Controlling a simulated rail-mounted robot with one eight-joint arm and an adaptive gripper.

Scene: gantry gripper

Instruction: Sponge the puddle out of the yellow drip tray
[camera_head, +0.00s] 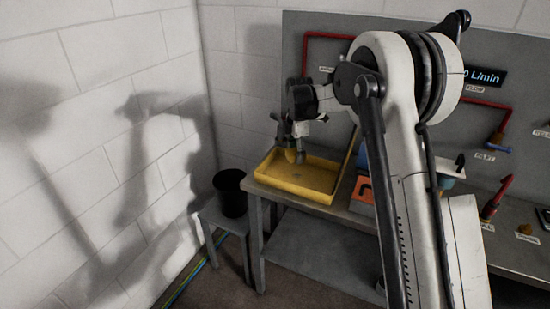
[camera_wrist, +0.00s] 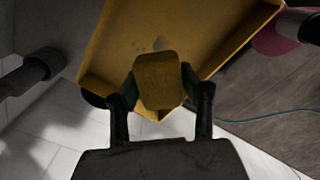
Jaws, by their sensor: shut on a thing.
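The yellow drip tray (camera_head: 288,187) sits at the left end of the grey bench; it also fills the upper part of the wrist view (camera_wrist: 215,55). My gripper (camera_head: 292,150) is at the tray's back left part in the head view. It is shut on a yellow sponge (camera_wrist: 157,84), with one finger on each side. The sponge appears over the tray near one corner; I cannot tell whether it touches the floor of the tray. A small darker wet-looking patch (camera_wrist: 158,43) shows on the tray floor just beyond the sponge. Its full extent is hard to see.
A black bucket (camera_head: 230,192) stands on a low grey stand left of the bench. An orange object (camera_head: 362,190) lies right of the tray. Red pipes (camera_head: 320,35) run on the back panel. My arm hides part of the bench.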

